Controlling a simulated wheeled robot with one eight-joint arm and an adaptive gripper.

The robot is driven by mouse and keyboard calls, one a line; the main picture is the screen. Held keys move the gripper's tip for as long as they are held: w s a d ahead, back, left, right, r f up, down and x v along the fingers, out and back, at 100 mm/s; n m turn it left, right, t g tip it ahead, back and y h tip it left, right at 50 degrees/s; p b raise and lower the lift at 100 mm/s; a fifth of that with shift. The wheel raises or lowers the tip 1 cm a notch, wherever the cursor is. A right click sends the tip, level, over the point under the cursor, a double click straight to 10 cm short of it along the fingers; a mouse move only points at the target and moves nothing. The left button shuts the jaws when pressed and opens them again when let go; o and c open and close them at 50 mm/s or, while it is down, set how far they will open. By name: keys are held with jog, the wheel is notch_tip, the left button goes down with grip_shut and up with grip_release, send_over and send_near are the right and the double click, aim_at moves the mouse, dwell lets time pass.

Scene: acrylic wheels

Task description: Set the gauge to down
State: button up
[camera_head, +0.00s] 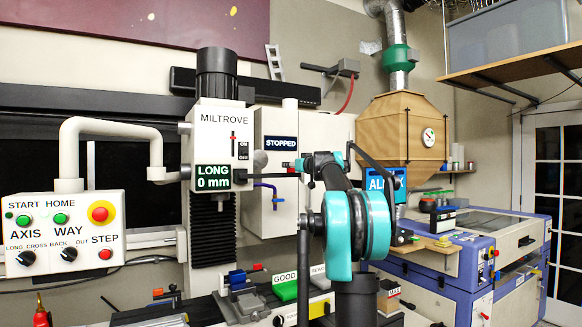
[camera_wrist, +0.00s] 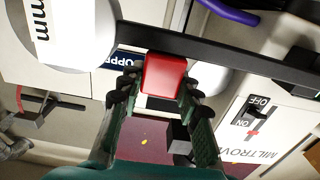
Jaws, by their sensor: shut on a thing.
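My gripper (camera_wrist: 158,92) has its dark, ridged fingers on both sides of a red block (camera_wrist: 165,73) in the wrist view, and is shut on it. The block sits against a long dark bar (camera_wrist: 235,58). A round white part with "mm" lettering (camera_wrist: 80,32), possibly the gauge face, is at the upper left; its reading is cut off. In the head view my gripper (camera_head: 302,167) is beside the dark arm (camera_head: 268,175) right of the "LONG 0 mm" display (camera_head: 213,178).
The MILTROVE column (camera_head: 215,130) stands just left of my gripper, and a white cabinet marked STOPPED (camera_head: 281,143) is behind it. A purple-blue bent lever (camera_head: 268,187) is close below. A control panel (camera_head: 63,233) is at far left.

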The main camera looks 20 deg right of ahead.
grip_shut()
jog(key=shift+d+f+m, duration=0.15)
jog(key=shift+f+m, duration=0.15)
jog(key=shift+f, duration=0.2)
jog(key=a+f+m, duration=0.3)
jog(key=f+m, duration=0.5)
jog(key=f, duration=0.7)
jog(key=s+a+f+m, duration=0.4)
jog(key=a+f+m, duration=0.5)
jog(key=a, duration=0.5)
jog(key=shift+f+m, duration=0.3)
